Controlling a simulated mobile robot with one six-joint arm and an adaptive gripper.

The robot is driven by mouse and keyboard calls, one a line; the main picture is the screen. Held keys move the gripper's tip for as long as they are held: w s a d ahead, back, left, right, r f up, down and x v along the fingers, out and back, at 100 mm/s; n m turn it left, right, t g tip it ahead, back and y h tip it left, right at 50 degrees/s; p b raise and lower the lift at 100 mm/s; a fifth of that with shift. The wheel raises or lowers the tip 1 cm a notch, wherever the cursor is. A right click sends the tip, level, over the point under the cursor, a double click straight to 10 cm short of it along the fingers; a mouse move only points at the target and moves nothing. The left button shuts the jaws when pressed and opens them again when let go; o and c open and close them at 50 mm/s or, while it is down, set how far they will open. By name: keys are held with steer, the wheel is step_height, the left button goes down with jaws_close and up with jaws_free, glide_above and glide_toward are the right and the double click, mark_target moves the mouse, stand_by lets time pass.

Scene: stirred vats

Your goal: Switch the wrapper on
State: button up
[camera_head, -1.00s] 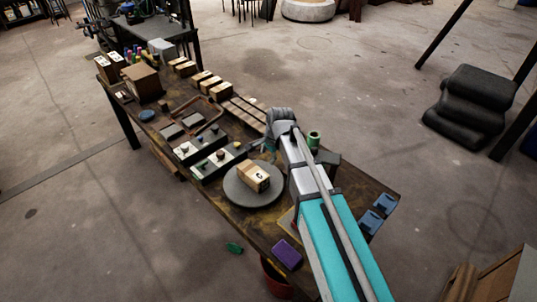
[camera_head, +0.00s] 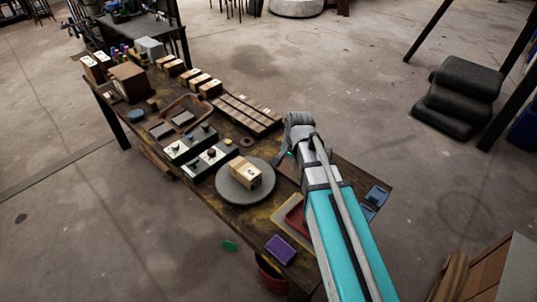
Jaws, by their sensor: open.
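The wrapper appears as a round grey turntable (camera_head: 233,193) on the table, with a cardboard box (camera_head: 246,172) standing on it. Two dark control boxes with light faces sit left of the turntable. The nearer one (camera_head: 209,161) and the farther one (camera_head: 190,145) carry small coloured knobs or buttons, too small to read. My gripper (camera_head: 284,157) is at the end of my arm, right of the control boxes and just beyond the turntable. It is open and empty, small in view and partly hidden by my wrist.
A slatted rack (camera_head: 247,113), a brown tray (camera_head: 187,112) and several cartons (camera_head: 203,84) fill the table's far part. A purple block (camera_head: 281,249) and a red tray (camera_head: 296,214) lie nearer. Blue holders (camera_head: 373,200) sit at the right edge.

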steer(key=s+d+n+g+h, duration=0.1)
steer(key=s+d+n, duration=0.5)
steer(key=s+d, duration=0.5)
steer(key=shift+d+f, duration=0.15)
steer(key=shift+d, duration=1.65)
steer(key=shift+s, duration=0.1)
